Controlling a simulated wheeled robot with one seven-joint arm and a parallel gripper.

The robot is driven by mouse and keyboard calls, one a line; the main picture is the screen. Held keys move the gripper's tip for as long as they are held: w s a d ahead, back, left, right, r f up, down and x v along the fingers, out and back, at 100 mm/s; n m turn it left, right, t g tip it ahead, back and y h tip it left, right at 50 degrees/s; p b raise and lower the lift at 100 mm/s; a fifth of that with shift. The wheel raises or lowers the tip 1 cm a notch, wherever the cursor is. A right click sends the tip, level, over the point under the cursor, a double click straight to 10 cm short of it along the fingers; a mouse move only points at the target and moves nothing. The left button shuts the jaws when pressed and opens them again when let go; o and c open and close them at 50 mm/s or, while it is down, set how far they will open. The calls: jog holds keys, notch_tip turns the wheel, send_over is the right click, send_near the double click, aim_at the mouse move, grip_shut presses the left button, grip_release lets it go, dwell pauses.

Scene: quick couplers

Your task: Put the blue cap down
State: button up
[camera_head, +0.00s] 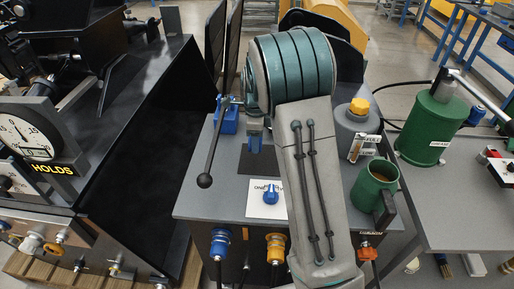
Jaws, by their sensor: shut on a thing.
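A small blue cap-like piece (270,194) is on a white printed card (262,210) on the grey bench top, just left of my arm. I cannot tell whether it is the task's blue cap or a fixed knob. My arm's grey and teal links fill the middle of the view and cover part of the card. My gripper's fingertips are hidden behind my arm, and so is anything between them.
A blue block (228,116) with a black ball-ended lever (204,181) stands at the bench's left. A green mug (370,190), a grey canister with a yellow cap (359,106) and a green canister (428,128) stand to the right. A gauge (20,135) is far left.

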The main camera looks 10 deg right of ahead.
jog(key=shift+f, duration=1.8)
jog(key=shift+f, duration=0.1)
jog(key=shift+f, duration=0.15)
jog(key=o, duration=1.1)
jog(key=shift+c, duration=0.2)
